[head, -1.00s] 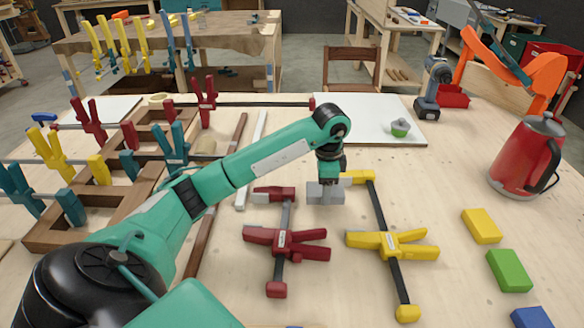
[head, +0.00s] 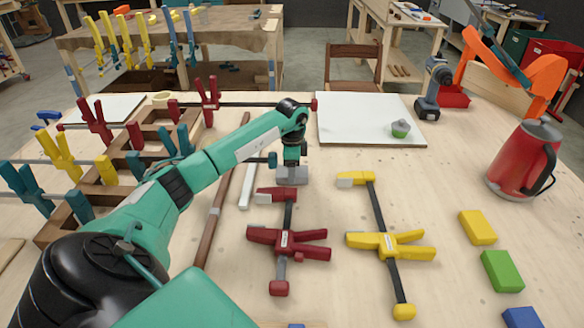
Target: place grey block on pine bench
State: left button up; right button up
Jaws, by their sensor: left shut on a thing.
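The grey block (head: 291,176) is in the jaws of my left gripper (head: 291,167), which points down near the middle of the pine bench (head: 330,285). The gripper is shut on the block and hides part of its top. The block is low over the pale wood, just beyond the red clamp; I cannot tell whether it touches the bench. My right gripper is not in view.
A red clamp (head: 285,240) and a yellow clamp (head: 385,243) lie in front. A white board (head: 365,118) is behind, a red kettle (head: 520,160) at right. Yellow (head: 477,227), green (head: 502,271) and blue blocks (head: 522,317) lie near right. A wooden clamp rack (head: 100,196) is at left.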

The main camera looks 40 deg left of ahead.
pick_arm(q)
jog(key=shift+f, duration=0.15)
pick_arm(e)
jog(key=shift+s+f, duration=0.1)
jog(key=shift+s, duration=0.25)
pick_arm(q)
jog(key=shift+f, duration=0.1)
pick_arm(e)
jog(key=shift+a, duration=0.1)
pick_arm(q)
jog(key=o, duration=1.1)
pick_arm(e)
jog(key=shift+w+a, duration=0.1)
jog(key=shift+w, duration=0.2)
